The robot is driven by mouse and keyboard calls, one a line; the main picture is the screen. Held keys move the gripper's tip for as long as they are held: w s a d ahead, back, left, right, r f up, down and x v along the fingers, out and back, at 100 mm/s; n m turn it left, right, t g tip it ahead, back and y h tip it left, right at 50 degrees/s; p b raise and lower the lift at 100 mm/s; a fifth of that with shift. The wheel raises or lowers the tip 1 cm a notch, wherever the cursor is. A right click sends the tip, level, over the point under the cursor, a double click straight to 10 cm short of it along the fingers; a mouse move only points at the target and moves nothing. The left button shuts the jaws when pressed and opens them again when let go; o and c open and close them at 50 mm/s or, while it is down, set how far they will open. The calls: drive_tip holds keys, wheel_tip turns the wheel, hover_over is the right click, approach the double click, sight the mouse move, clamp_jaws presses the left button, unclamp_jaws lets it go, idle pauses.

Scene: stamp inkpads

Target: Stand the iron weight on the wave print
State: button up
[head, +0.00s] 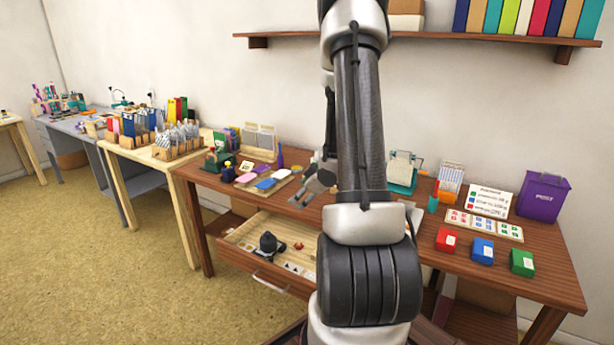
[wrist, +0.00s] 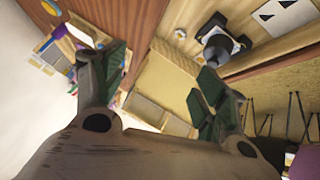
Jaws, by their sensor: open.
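A dark, knobbed object, which looks like the iron weight (head: 268,243), stands in the open drawer (head: 243,233). It also shows in the wrist view (wrist: 217,44), at the upper right, beyond my right finger. White cards with dark triangular marks (head: 296,268) lie near it in the drawer; one shows in the wrist view (wrist: 284,14). I cannot make out a wave print on any of them. My gripper (wrist: 162,68) is open and empty, apart from the weight. In the head view it is above the desk, partly hidden by my arm.
Colored inkpads (head: 265,184) lie on the desk's left part. Red (head: 446,240), blue (head: 482,251) and green (head: 522,262) boxes stand at the right. A purple bin (head: 543,197) stands behind them. Small reddish items (head: 298,246) lie in the drawer. My arm hides the desk's middle.

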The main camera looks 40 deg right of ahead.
drive_tip(key=s+a+r+m+g+h, duration=0.1)
drive_tip(key=s+a+r+m+h, duration=0.15)
drive_tip(key=r, duration=0.65)
drive_tip(key=s+a+r+m+g+h, duration=0.15)
drive_tip(key=s+r, duration=0.25)
drive_tip(key=r, duration=0.6)
drive_tip(key=s+a+r+m+g+y, duration=0.1)
drive_tip(key=s+a+r, duration=0.1)
drive_tip(key=s+a, duration=0.5)
drive_tip(key=s+a+r+m+g+y, duration=0.1)
drive_tip(key=s+a+r+y, duration=0.1)
drive_tip(key=s+a, duration=0.6)
drive_tip(key=s, duration=0.4)
drive_tip(key=shift+s+r+m, duration=0.25)
drive_tip(key=shift+r+m, duration=0.05)
